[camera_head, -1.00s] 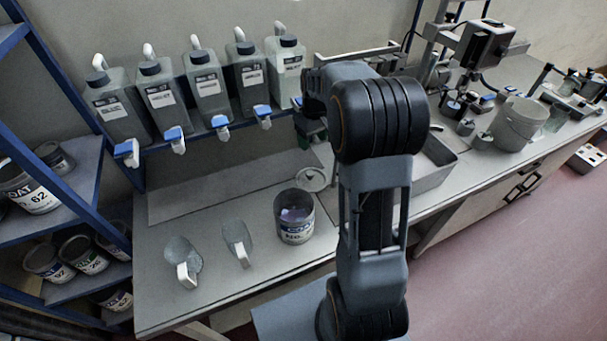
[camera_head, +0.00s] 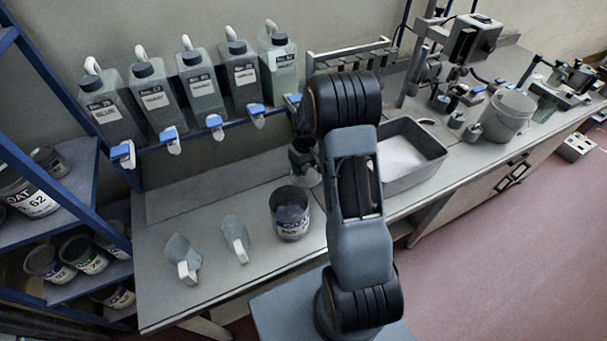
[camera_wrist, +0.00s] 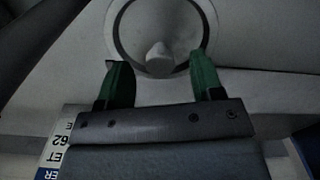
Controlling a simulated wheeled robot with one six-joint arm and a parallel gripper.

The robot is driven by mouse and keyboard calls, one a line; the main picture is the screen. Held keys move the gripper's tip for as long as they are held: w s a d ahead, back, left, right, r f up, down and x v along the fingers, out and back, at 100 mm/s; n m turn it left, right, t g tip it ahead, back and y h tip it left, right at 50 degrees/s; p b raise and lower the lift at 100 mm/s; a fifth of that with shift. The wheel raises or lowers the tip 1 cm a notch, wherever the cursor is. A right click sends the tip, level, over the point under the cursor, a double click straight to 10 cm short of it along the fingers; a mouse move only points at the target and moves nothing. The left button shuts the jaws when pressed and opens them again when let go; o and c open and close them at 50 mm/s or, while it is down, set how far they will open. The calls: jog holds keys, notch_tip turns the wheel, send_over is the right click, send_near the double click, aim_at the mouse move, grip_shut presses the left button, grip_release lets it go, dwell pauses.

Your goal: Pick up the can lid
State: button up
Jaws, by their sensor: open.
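The can lid (camera_wrist: 135,33) is a grey round disc with a rim and a pale knob at its middle. In the wrist view it lies on the bench top just beyond my fingertips, with the knob between their lines. In the head view only an edge of the lid (camera_head: 312,181) shows beneath my gripper (camera_head: 303,165), beside the open can. In the wrist view my gripper (camera_wrist: 161,68) has its two green fingers spread, with nothing between them. I cannot tell the height of the fingertips above the lid.
An open can (camera_head: 291,220) stands just left of the lid. Two scoops (camera_head: 236,238) lie farther left on the bench. A row of jugs (camera_head: 201,88) with blue taps sits behind. A grey tray (camera_head: 418,177) of white material is to the right.

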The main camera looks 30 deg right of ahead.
jog(key=shift+f, duration=0.65)
jog(key=c, duration=1)
